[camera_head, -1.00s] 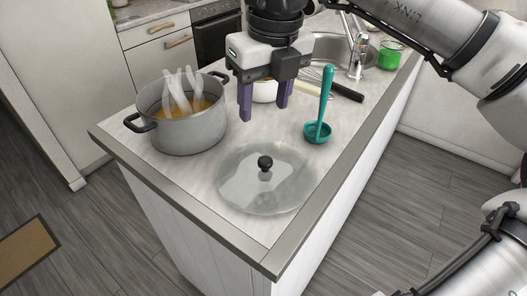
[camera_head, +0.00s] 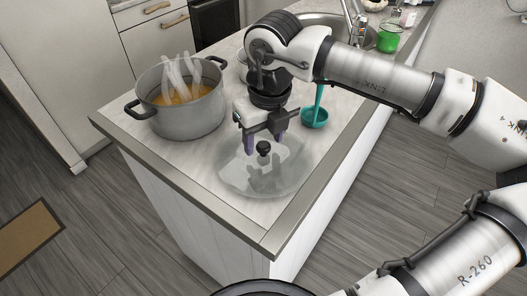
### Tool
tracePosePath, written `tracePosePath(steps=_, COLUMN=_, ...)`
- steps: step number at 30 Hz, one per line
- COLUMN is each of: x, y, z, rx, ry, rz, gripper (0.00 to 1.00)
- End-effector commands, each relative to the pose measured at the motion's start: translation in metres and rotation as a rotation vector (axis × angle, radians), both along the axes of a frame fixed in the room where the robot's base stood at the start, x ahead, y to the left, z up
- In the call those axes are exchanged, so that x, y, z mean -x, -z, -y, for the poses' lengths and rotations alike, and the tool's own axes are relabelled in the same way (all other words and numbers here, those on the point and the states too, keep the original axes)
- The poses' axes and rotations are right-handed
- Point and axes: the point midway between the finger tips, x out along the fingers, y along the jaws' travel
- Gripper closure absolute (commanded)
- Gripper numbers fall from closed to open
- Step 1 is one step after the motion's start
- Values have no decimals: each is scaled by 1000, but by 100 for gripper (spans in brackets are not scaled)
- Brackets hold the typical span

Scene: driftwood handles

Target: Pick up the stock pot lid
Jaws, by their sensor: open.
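The stock pot lid (camera_head: 248,180) is a clear glass disc with a black knob (camera_head: 263,149). It lies flat on the counter near its front corner. My gripper (camera_head: 264,155) is open, pointing down over the lid. Its two purple fingers stand on the left and right of the knob in the picture, and I see nothing held between them. I cannot tell how high the fingertips are above the glass. The stock pot (camera_head: 190,115), grey with orange contents and steam, stands open to the left of the lid.
A teal ladle (camera_head: 315,115) stands right of my gripper, partly hidden by my arm. A green-filled glass (camera_head: 388,41) stands by the sink (camera_head: 322,20) at the back. The counter's front edge (camera_head: 190,205) runs close to the lid.

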Motion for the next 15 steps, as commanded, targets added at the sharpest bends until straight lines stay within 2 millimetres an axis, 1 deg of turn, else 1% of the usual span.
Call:
tracePosePath(steps=3, x=-1, y=8, z=-1, rx=-1, ry=0, rz=-1, gripper=48)
tracePosePath(steps=9, x=-1, y=10, z=-1, rx=0, ry=0, rz=1, gripper=48)
tracePosePath(steps=10, x=-1, y=10, z=-1, rx=1, ry=0, rz=1, gripper=49)
tracePosePath(steps=15, x=-1, y=10, z=-1, rx=0, ry=0, rz=0, gripper=71)
